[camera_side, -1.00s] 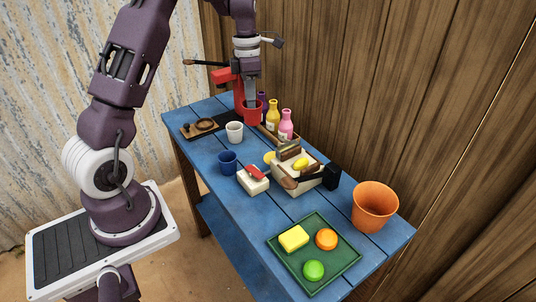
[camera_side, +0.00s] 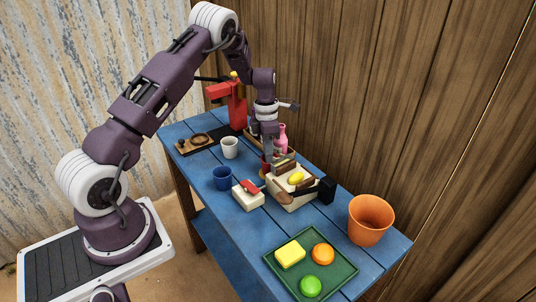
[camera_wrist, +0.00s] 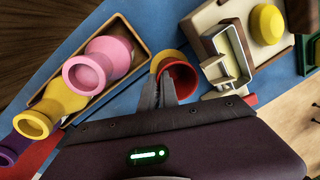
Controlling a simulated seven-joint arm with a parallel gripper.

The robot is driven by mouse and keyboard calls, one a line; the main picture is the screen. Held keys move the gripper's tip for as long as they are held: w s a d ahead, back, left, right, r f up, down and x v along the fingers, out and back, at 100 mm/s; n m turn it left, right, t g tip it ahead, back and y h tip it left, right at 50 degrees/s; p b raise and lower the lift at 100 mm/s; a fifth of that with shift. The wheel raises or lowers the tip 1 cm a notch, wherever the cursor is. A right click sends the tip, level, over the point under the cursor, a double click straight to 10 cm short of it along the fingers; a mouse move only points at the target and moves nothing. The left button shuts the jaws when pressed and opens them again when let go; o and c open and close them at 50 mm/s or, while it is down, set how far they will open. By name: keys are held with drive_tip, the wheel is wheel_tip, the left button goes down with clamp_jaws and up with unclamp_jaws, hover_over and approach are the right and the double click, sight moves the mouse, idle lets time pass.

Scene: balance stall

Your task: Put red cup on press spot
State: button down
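The red cup (camera_side: 265,165) is at the middle of the table, mostly hidden by my gripper in the side view. In the wrist view the red cup (camera_wrist: 181,78) shows its open mouth. My gripper (camera_wrist: 160,88) points down at it, its fingers close together at the cup's rim, seemingly with one finger inside. A yellow disc (camera_wrist: 164,58) shows partly behind the cup; whether the cup touches it I cannot tell. The red press (camera_side: 236,103) stands at the far end of the table, apart from the cup. The press spot is not clearly visible.
A white cup (camera_side: 229,148) and a blue cup (camera_side: 222,179) stand left of my gripper. Bottles, such as the pink one (camera_wrist: 98,64), stand in a wooden tray. A cream box (camera_side: 292,197), an orange pot (camera_side: 370,220) and a green tray (camera_side: 345,268) are nearer.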

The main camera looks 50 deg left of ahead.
drive_tip(key=shift+f, duration=0.1)
drive_tip(key=c, duration=1.6)
unclamp_jaws()
